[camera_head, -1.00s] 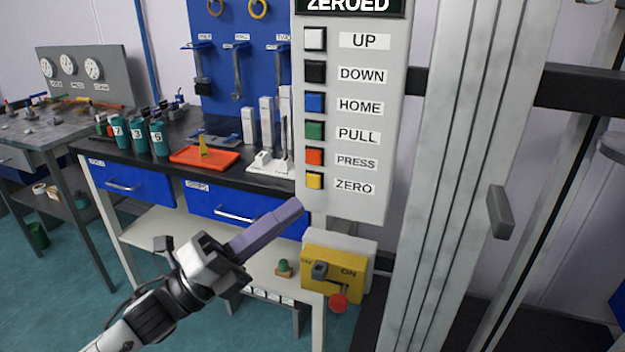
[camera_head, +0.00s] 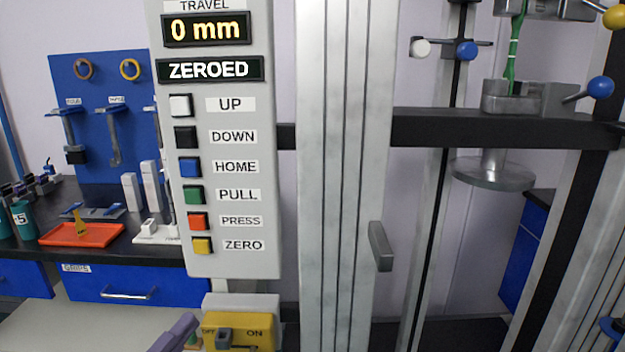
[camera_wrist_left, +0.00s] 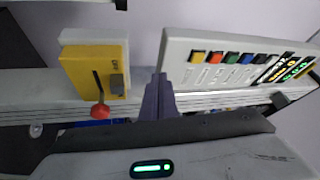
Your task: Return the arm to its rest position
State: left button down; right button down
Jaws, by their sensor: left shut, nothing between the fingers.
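My left gripper (camera_head: 184,324) shows at the bottom edge of the head view, with only its purple fingers in sight. In the left wrist view its fingers (camera_wrist_left: 158,82) are shut together and hold nothing. The grey button panel (camera_head: 264,205) is above and beyond it in the head view, its displays reading "0 mm" and "ZEROED". The yellow switch box (camera_head: 238,346) is just right of the fingertips in the head view. In the wrist view the switch box (camera_wrist_left: 82,72) is left of the fingers and the panel (camera_wrist_left: 180,45) is right. My right gripper does not show.
The rheometer's grey column (camera_head: 345,180) stands right of the panel, with a black crossbar (camera_head: 450,130) and a green sample (camera_head: 513,50) in a clamp. A bench at left holds an orange tray (camera_head: 60,240). A red knob (camera_wrist_left: 100,111) is by the switch box.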

pick_arm(q)
jog(key=s+d+f+n+g+y, duration=0.1)
jog(key=s+f+n+g+y, duration=0.25)
jog(key=f+n, duration=0.45)
jog(key=s+d+f+n+g+y, duration=0.15)
jog(key=s+f+n, duration=0.25)
jog(key=f, duration=0.7)
jog(key=s+d+f+n+g, duration=0.2)
jog(key=s+f+n, duration=0.1)
jog(key=s+f, duration=0.2)
jog(key=s+d+f+n+g+p, duration=0.1)
jog(key=s+d+f+n+g, duration=0.1)
jog(key=s+f, duration=0.4)
jog(key=shift+d+n+g+y, duration=0.3)
jog(key=shift+n+g, duration=0.2)
jog(key=shift+n, duration=0.1)
jog(key=shift+r, duration=0.1)
